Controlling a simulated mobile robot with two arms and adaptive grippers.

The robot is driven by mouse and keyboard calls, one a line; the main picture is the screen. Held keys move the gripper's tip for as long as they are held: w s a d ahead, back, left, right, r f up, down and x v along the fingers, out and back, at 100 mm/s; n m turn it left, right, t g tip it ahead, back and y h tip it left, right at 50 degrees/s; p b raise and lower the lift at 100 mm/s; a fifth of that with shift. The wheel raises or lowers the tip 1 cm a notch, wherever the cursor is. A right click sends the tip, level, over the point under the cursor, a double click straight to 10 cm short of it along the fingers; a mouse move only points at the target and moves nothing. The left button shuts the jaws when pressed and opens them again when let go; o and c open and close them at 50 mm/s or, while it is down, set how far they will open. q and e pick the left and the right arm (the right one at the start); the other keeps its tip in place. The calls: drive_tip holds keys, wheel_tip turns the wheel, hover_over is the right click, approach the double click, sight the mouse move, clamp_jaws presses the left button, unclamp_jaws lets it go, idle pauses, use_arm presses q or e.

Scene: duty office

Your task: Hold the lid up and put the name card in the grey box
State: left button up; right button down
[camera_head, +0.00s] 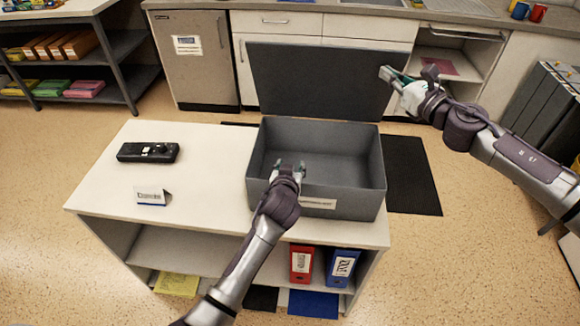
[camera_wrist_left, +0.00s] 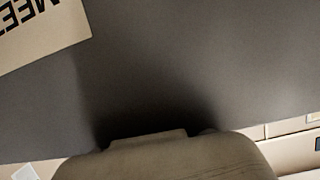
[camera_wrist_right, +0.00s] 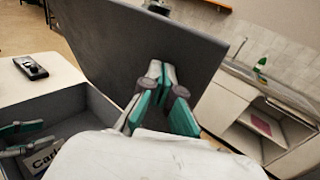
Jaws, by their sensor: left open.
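The grey box (camera_head: 372,165) stands open on the white-topped cabinet. Its dark lid (camera_head: 315,78) stands up at the back. My right gripper (camera_head: 387,76) is at the lid's right edge; in the right wrist view its fingers (camera_wrist_right: 168,85) appear closed on the lid (camera_wrist_right: 120,40). My left gripper (camera_head: 289,168) is open, reaching over the front wall into the box. A small white tent card (camera_head: 150,197) stands on the cabinet top, left of the box.
Red (camera_head: 301,264) and blue (camera_head: 342,266) binders stand on the shelf below. Kitchen units (camera_head: 283,50) stand behind. The cabinet top left of the box is mostly clear.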

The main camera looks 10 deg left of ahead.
use_arm(q)
drive_tip(key=shift+r, duration=0.1)
idle(0.4)
wheel_tip(320, 180, up, 15)
idle(1.4)
drive_tip(key=shift+s, duration=0.1)
